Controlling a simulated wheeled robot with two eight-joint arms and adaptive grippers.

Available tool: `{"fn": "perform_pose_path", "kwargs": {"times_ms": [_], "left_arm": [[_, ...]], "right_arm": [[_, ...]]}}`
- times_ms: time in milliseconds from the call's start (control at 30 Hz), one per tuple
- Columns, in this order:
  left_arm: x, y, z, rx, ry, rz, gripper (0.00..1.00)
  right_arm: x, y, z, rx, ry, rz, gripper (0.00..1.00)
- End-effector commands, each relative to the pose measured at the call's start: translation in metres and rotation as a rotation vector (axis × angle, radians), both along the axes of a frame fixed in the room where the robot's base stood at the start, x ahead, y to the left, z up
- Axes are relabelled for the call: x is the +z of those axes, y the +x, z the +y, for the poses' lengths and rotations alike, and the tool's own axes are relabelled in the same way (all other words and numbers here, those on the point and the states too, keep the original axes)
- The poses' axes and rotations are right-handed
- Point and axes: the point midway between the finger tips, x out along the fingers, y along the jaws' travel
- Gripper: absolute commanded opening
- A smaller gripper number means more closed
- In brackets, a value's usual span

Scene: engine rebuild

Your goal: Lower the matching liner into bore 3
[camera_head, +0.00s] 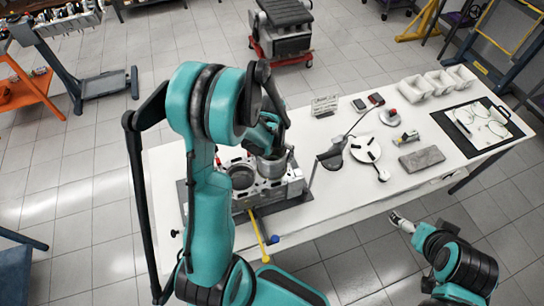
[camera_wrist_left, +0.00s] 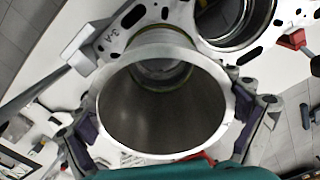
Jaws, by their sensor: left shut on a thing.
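My left gripper (camera_head: 270,146) is over the right end of the engine block (camera_head: 292,190), shut on a grey metal cylinder liner (camera_head: 271,168). In the left wrist view the liner (camera_wrist_left: 215,84) fills the middle, its round mouth facing the camera. The two fingertips (camera_wrist_left: 168,122) are at its left and right sides. A bore shows through and behind the liner, by a deck mark that seems to read "3-A" (camera_wrist_left: 117,38). The liner looks roughly upright over it; I cannot tell whether its lower end is inside. My right gripper (camera_head: 400,221) is low at the right, beyond the table's front edge.
Another bore (camera_head: 242,178) lies left of the liner. A dark stand (camera_head: 333,155), a white disc (camera_head: 365,149), a grey slab (camera_head: 421,158) and a black tray (camera_head: 473,148) are to the right on the white table (camera_head: 345,193). A yellow-handled tool (camera_head: 258,236) hangs at the front edge.

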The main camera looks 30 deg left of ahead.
Motion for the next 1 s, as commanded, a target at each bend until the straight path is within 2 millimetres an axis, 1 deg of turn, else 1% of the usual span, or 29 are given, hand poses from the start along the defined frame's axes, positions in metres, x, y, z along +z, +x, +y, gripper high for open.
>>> {"fn": "perform_pose_path", "kwargs": {"times_ms": [567, 1000], "left_arm": [[-0.001, 0.0, 0.0, 0.0, 0.0, 0.0, 0.49], [-0.014, 0.0, 0.0, 0.0, 0.0, 0.0, 0.49]], "right_arm": [[-0.002, 0.0, 0.0, 0.0, 0.0, 0.0, 1.0], [-0.014, 0.0, 0.0, 0.0, 0.0, 0.0, 1.0]]}}
